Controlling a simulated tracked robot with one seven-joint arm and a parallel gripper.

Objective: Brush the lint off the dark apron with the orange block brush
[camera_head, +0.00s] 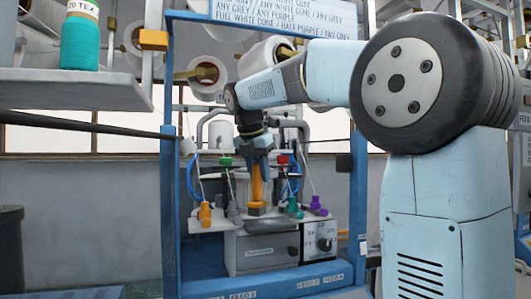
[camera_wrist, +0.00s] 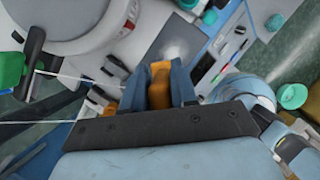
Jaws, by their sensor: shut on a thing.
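My gripper (camera_head: 258,163) points down at the machine in the middle of the head view. It is shut on the upright orange block brush (camera_head: 257,188), whose wider lower end is just above or on the machine's top; I cannot tell if it touches. In the wrist view the brush (camera_wrist: 160,84) sits between the two blue fingers of my gripper (camera_wrist: 160,76). The dark grey front of the machine (camera_head: 262,246) may be the apron; I cannot be sure. In the wrist view a pale hazy patch (camera_wrist: 171,50) lies past the brush; I cannot tell if it is lint.
A blue frame (camera_head: 170,190) surrounds the machine. Orange (camera_head: 205,214) and purple (camera_head: 317,206) pegs stand at its sides. A teal cone (camera_head: 81,40) stands on a shelf at upper left. White yarn cones (camera_head: 207,76) hang above. Thin threads cross the wrist view at left.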

